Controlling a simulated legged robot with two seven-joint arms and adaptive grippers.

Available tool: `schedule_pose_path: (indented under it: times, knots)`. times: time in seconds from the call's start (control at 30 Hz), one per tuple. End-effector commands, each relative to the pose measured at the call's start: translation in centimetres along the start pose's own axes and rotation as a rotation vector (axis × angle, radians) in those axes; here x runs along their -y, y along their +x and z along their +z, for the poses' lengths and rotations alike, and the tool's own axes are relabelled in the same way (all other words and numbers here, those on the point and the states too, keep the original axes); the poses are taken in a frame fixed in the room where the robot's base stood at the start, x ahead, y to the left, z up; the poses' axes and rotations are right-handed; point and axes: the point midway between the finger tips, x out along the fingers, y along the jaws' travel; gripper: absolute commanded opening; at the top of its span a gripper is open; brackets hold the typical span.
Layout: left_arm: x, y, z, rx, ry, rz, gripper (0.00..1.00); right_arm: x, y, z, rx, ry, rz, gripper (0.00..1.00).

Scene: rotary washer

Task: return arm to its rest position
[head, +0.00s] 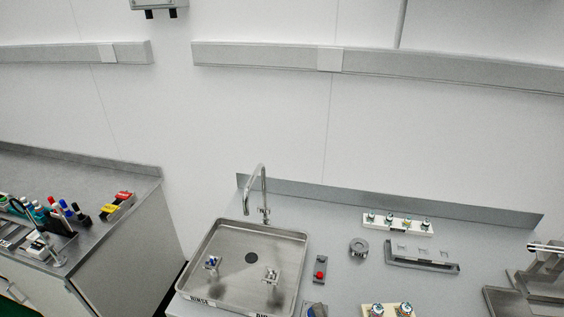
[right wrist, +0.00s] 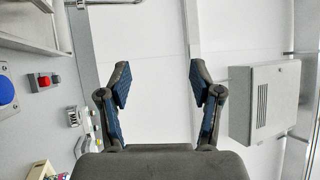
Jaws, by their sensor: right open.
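My right gripper (right wrist: 159,82) shows in the right wrist view. Its two dark fingers with blue pads stand wide apart, with nothing between them. It faces the white wall, and the counter lies off to the left side of that view. I cannot make out the right gripper in the head view. My left gripper is in neither view.
In the head view, a steel sink tray (head: 228,282) with a curved faucet (head: 263,190) sits on the counter. A red-button box (head: 320,270), a round grey part (head: 358,248), a white rack (head: 397,224) and a grey holder (head: 421,257) stand right. A wall cabinet (right wrist: 264,102) shows in the wrist view.

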Motion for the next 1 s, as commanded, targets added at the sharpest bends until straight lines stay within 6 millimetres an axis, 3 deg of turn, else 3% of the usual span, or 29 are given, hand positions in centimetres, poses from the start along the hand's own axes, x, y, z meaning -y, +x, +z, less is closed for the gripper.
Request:
schedule_pose_path:
  times: [0.03,0.13,0.3,0.5,0.7,0.73,1.0]
  knots:
    - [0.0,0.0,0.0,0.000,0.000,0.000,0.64,-1.9,-1.1,1.8,0.113,-0.145,0.093,0.65]
    - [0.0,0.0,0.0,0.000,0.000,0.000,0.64,-7.0,-4.7,4.2,0.352,-0.436,0.309,0.65]
    - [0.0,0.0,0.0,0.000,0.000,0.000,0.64,-14.2,-13.0,3.7,0.687,-0.780,0.676,0.65]
    - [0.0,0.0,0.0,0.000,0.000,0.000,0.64,-17.6,-21.3,0.6,0.939,-0.961,0.999,0.65]
    - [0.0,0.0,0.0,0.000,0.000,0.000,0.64,-18.1,-28.4,-2.7,1.126,-1.035,1.275,0.65]
    - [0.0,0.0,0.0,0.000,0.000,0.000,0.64,-18.0,-29.4,-3.1,1.152,-1.040,1.316,0.65]
    - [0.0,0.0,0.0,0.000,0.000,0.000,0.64,-27.9,-30.9,-1.8,1.180,-1.011,1.317,0.65]
